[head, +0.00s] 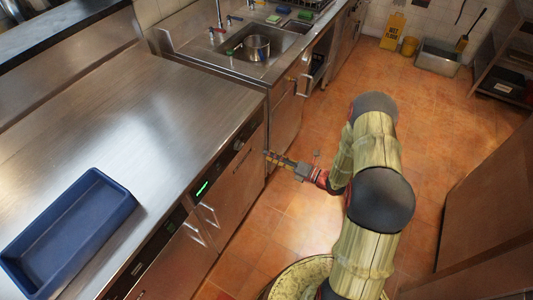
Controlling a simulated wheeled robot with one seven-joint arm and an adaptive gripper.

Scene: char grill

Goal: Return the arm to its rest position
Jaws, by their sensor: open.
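My arm is bent, with its bamboo-textured links in the right half of the head view. My gripper (270,157) is at the end of the arm and points left, close to the front of the steel counter near its far corner. It looks empty, and its fingers are small in this view. I cannot tell whether it touches the cabinet front.
A blue tray (62,238) lies empty on the steel counter (150,110) at left. A sink holding a metal pot (257,48) is at the back. A yellow floor sign (393,32) stands by the far wall. The orange tiled floor (440,110) is clear around my arm.

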